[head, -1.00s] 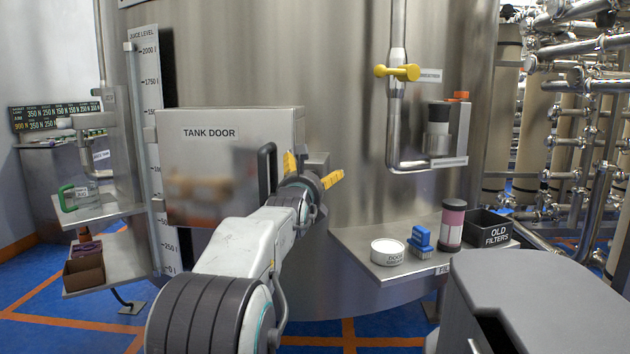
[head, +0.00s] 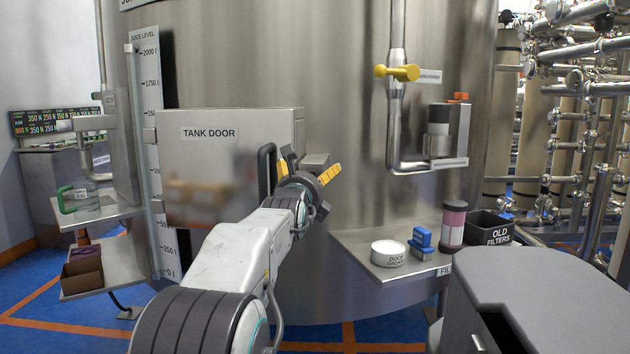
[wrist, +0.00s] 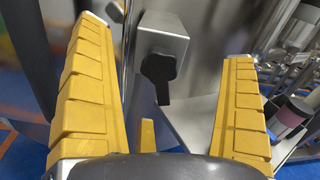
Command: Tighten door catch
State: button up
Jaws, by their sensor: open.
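The tank door (head: 205,150) is a pale metal panel on the tank, shut as far as I can see, with a dark upright handle (head: 266,172) at its right edge. The door catch (head: 316,160) is a metal block just right of that handle. In the wrist view the catch's black knob (wrist: 160,72) shows on the block's face, between my fingers. My gripper (head: 308,167) is in front of the catch in the head view, partly covering it. Its yellow fingers are spread and empty, and the wrist view shows my gripper (wrist: 166,48) open, apart from the knob.

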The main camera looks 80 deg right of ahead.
jog(key=shift+d, duration=0.15)
jog(key=shift+d+p, duration=0.6)
jog(key=shift+d, duration=0.3)
jog(key=shift+c, duration=0.5)
grip_shut()
jog(key=shift+m, duration=1.5)
jog(key=shift+o, duration=0.5)
grip_release()
jog(key=shift+b, duration=0.3)
